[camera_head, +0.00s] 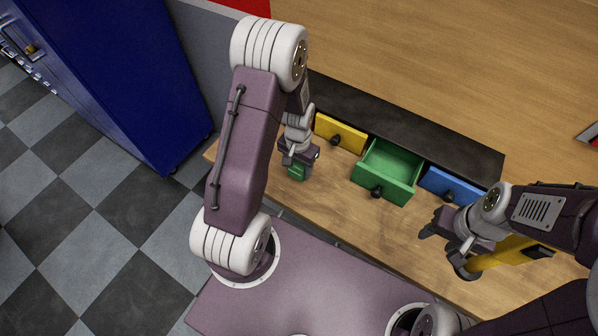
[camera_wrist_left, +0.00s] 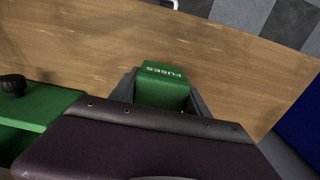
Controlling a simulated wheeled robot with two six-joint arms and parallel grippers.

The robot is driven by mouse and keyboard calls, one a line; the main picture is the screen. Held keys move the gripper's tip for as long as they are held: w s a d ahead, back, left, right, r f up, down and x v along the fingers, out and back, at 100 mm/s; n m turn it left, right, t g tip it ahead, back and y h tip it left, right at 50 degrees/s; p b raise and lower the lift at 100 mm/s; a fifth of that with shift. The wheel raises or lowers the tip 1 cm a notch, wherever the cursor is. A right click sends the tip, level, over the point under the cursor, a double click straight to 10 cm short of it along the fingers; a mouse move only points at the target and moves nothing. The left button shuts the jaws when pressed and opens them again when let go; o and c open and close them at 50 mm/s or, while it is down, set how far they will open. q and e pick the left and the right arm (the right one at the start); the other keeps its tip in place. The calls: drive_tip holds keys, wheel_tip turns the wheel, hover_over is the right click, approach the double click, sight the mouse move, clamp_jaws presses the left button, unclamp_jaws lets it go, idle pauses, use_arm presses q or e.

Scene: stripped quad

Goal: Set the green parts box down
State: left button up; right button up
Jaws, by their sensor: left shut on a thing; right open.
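The green parts box (camera_wrist_left: 163,86), lettered "FUSES", is between the fingers of my left gripper (camera_wrist_left: 160,100) in the left wrist view. In the head view only a small part of the box (camera_head: 297,173) shows below my left gripper (camera_head: 297,162), which is shut on it. The box is over the wooden bench top (camera_head: 330,205), left of the open green drawer. I cannot tell whether its underside touches the wood. My right gripper (camera_head: 445,246) is open at the right, beside a yellow object (camera_head: 500,255) partly hidden by my arm.
A dark cabinet stands on the bench with a yellow drawer (camera_head: 341,133), a pulled-out, empty-looking green drawer (camera_head: 388,170) and a blue drawer (camera_head: 450,186). The green drawer also shows in the left wrist view (camera_wrist_left: 40,108). A blue cabinet (camera_head: 110,70) stands at left on the checkered floor.

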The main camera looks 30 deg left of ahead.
sight(299, 175)
use_arm(q)
drive_tip(key=f, duration=0.3)
drive_tip(key=shift+s+d+f+p, duration=0.1)
drive_tip(key=shift+s+d+p, duration=0.1)
drive_tip(key=shift+p, duration=0.1)
drive_tip(key=shift+w+a+f, duration=0.1)
drive_tip(key=shift+f, duration=0.25)
drive_tip(key=shift+w+f, duration=0.1)
drive_tip(key=shift+f, duration=0.15)
drive_tip(key=o, duration=1.4)
drive_tip(key=shift+o, duration=0.3)
